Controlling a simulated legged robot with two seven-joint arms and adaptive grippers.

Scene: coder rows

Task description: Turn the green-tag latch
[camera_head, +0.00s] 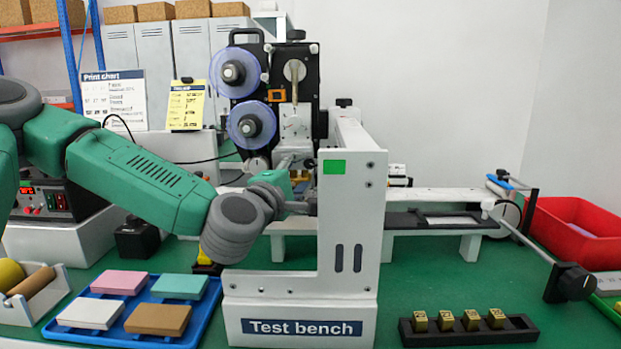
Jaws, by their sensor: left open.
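The green tag (334,167) is a small green rectangle on the upper front of the white upright frame (368,215) of the test bench. My left arm comes in from the left, and its grey wrist is just left of this frame. My left gripper (298,188) is open, with its fingers pointing right at the frame's left side, below and left of the tag. The latch itself is not clearly made out; the gripper and frame cover that area. I cannot tell whether the fingers touch anything. My right gripper is not in view.
A black coder unit with two purple-rimmed reels (232,72) stands behind the gripper. A blue tray (207,318) with coloured blocks lies front left. A black rack (520,333) of brass type blocks is front right, near a red bin (560,235).

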